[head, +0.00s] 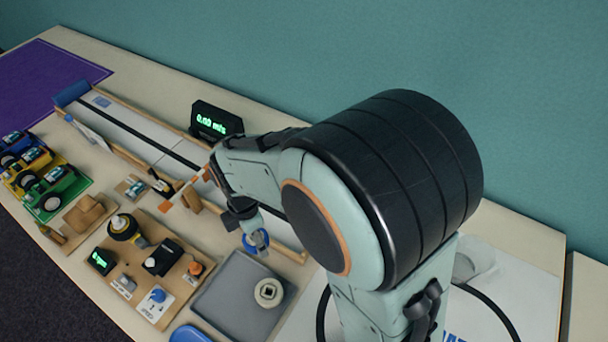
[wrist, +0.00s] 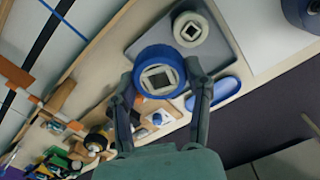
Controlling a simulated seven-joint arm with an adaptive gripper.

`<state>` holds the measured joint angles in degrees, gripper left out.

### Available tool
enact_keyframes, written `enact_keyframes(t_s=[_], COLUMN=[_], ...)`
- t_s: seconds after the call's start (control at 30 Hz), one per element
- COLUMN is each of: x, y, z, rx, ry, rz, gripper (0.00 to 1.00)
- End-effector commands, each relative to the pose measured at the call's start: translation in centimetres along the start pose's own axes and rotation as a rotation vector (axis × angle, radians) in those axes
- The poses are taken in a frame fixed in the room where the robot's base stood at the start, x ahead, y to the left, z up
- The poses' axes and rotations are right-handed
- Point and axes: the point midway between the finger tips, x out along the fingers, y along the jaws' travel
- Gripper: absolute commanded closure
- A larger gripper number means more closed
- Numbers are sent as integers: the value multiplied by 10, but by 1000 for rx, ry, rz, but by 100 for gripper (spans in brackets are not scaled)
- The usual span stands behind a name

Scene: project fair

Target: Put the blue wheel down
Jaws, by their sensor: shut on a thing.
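The blue wheel (wrist: 140,62) has a pale hub with a square hole. My gripper (wrist: 160,74) is shut on it, with one finger on each side of the rim. In the head view the blue wheel (head: 249,247) hangs below my gripper (head: 256,236), by the far edge of a grey tray (head: 225,290). The wheel looks raised above the table, but its exact height is hard to tell. In the wrist view it hides part of the grey tray (wrist: 220,58).
A white wheel (head: 268,292) lies on the grey tray. A blue oval piece (head: 188,334) is at the tray's near side. A wooden board with a knob and switches (head: 150,270) stands to the left. A long track (head: 150,145) with a speed display (head: 215,122) runs behind. Much of the tray is bare.

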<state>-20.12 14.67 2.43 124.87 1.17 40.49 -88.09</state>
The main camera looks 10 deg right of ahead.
Motion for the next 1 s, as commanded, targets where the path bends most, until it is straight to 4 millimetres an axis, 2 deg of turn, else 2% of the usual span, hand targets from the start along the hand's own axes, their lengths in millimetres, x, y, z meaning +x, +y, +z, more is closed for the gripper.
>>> enact_keyframes(t_s=[0.03, 0.13, 0.2, 0.3, 0.4, 0.6, 0.8, 1.0], x=[0, 0, 0, 0, 1, 2, 2, 37], y=[-5, -21, -39, -72, -104, -154, -188, -188], z=[25, 75, 111, 153, 182, 211, 223, 222], rx=[92, 293, 448, 665, 849, 1100, 1264, 1265], ry=[-1, -2, -2, 0, 1, 3, 5, 8], rz=[-2, -2, -2, -4, -4, -5, -5, -11], gripper=[68, 68, 68, 68, 68, 68, 68, 68])
